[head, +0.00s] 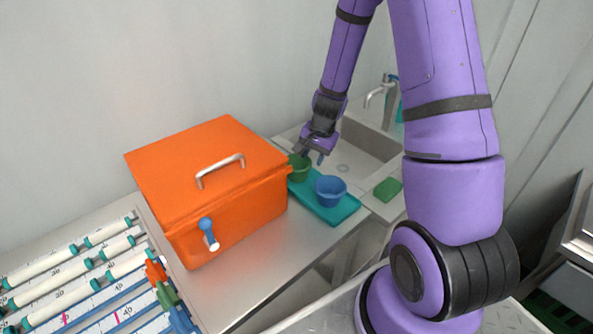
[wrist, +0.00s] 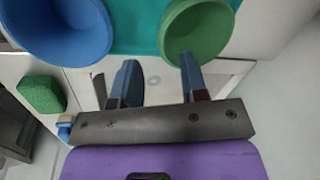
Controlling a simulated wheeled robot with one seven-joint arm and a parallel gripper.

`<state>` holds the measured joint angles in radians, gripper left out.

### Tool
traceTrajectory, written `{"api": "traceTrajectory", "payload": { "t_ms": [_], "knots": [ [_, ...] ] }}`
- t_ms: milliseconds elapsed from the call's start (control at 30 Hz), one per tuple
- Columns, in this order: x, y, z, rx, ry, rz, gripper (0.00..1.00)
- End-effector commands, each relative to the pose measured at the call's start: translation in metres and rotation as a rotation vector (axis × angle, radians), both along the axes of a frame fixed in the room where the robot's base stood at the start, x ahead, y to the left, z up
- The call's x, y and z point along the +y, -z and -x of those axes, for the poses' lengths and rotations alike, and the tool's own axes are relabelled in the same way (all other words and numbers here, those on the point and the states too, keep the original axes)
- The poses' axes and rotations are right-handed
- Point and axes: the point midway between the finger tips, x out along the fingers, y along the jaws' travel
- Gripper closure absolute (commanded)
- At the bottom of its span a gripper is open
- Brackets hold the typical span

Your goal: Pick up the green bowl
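The green bowl (head: 299,172) stands at the back end of a teal tray (head: 334,215), close to the orange box. In the wrist view the green bowl (wrist: 198,27) is at the top, right of centre. My gripper (head: 313,157) is just above and beside the bowl. The wrist view shows my gripper (wrist: 158,76) with its two fingers spread and nothing between them. The tip of the right finger overlaps the bowl's near rim; I cannot tell whether it touches. The left finger is outside the bowl.
A blue bowl (head: 330,191) stands on the same tray and shows in the wrist view (wrist: 62,25). The orange box (head: 235,205) stands close at left. A sink (head: 365,150) lies behind, with a tap (head: 378,95). A green sponge (head: 388,190) lies right.

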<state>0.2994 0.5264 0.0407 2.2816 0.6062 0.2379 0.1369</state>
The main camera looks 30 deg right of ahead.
Motion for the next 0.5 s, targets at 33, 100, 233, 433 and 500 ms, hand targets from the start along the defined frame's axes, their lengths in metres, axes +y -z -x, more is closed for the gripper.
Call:
{"api": "traceTrajectory", "payload": {
  "t_ms": [33, 100, 233, 433, 500],
  "knots": [
    [0.000, 0.002, 0.000, 0.001, 0.001, -0.001, 0.60],
    [0.001, 0.005, -0.002, 0.001, 0.000, -0.001, 0.60],
    [0.002, 0.017, -0.008, 0.001, -0.001, -0.001, 0.60],
    [0.004, 0.041, -0.016, 0.002, 0.001, -0.001, 0.60],
    [0.005, 0.046, -0.018, 0.001, 0.001, -0.001, 0.60]
  ]
}}
